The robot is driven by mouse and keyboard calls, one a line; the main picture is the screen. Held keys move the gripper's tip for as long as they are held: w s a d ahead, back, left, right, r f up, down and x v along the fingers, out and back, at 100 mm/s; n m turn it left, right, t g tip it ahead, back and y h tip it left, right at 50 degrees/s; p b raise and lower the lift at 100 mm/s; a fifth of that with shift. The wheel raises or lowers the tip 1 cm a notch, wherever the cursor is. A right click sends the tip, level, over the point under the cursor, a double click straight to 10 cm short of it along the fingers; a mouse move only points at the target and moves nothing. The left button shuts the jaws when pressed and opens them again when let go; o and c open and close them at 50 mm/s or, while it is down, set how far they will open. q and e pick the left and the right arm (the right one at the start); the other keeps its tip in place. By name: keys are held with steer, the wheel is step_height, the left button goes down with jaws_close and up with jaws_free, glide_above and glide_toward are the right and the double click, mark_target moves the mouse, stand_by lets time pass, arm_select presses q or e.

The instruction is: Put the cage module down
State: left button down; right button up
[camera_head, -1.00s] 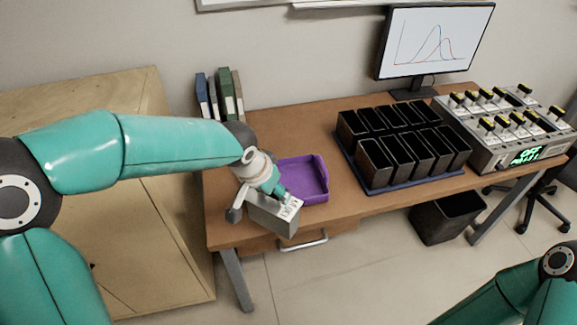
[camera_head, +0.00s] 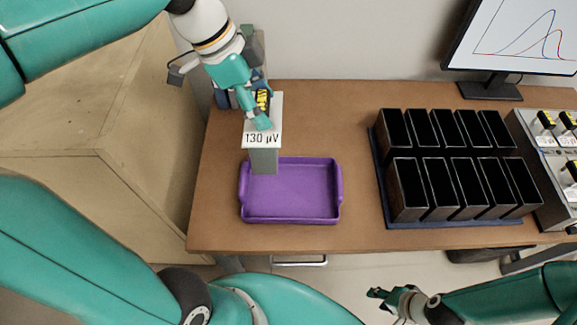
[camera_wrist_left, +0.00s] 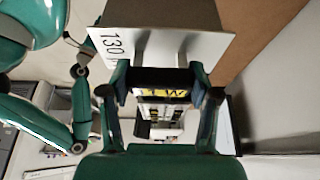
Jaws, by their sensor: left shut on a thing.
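My left gripper (camera_head: 262,108) is shut on the cage module (camera_head: 263,160), a grey block with a white front plate marked "130 µV" and a black and yellow handle. In the head view the module overlaps the back edge of the purple tray (camera_head: 290,220); I cannot tell whether it touches the tray. In the left wrist view the module's plate (camera_wrist_left: 110,42) is at the top and the fingers (camera_wrist_left: 160,85) are around the handle. My right gripper (camera_head: 385,300) is at the bottom of the head view, in front of the table, too small to tell its opening.
The tray lies on the brown table (camera_head: 340,130) and looks empty. To its right stand several black bins (camera_head: 435,190) on a dark base, with a control unit (camera_head: 560,190) and monitor (camera_head: 520,40) beyond. A wooden cabinet (camera_head: 90,120) stands at the left.

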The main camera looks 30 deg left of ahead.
arm_select(q)
step_height(320, 180, down, 19)
steer(key=b, duration=0.1)
stand_by(0.4)
steer(key=shift+s+d, duration=0.1)
steer(key=shift+f+b, duration=0.25)
steer(key=shift+b, duration=0.1)
steer(key=shift+c, duration=1.3)
jaws_free()
steer(key=shift+r, duration=0.15)
steer(key=v, duration=1.2)
steer(key=shift+r+p, duration=0.25)
steer(key=shift+p, duration=0.2)
steer(key=shift+d, duration=0.1)
